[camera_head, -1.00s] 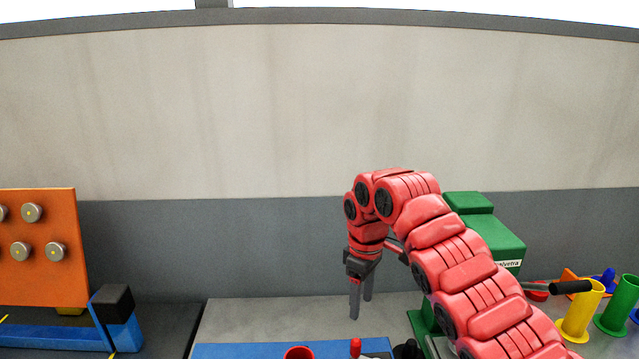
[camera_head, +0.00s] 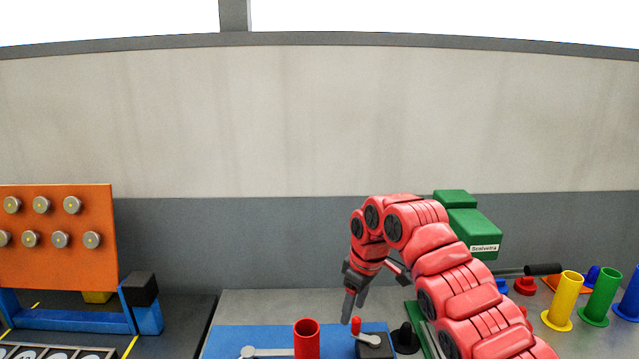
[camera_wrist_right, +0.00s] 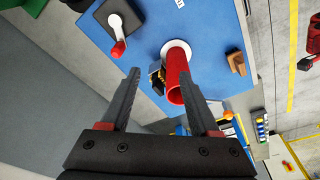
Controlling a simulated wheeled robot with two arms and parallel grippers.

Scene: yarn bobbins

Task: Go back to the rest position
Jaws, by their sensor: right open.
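My right gripper (camera_head: 354,302) hangs from the red right arm, fingers pointing down, above the back of the blue mat (camera_head: 235,338). It is empty. In the right wrist view its two fingers (camera_wrist_right: 165,85) stand wide apart. A red bobbin tube (camera_wrist_right: 176,80) shows between them, farther off on a white disc. The red tube (camera_head: 307,338) also stands upright on the mat in the head view, left of the gripper. My left gripper is not in view.
A small crank block with a red knob (camera_head: 356,325) is just below the right gripper. A green machine (camera_head: 475,235) stands behind the arm. Yellow (camera_head: 565,300) and green (camera_head: 601,296) bobbins stand at the right. An orange peg board (camera_head: 60,255) is at the left.

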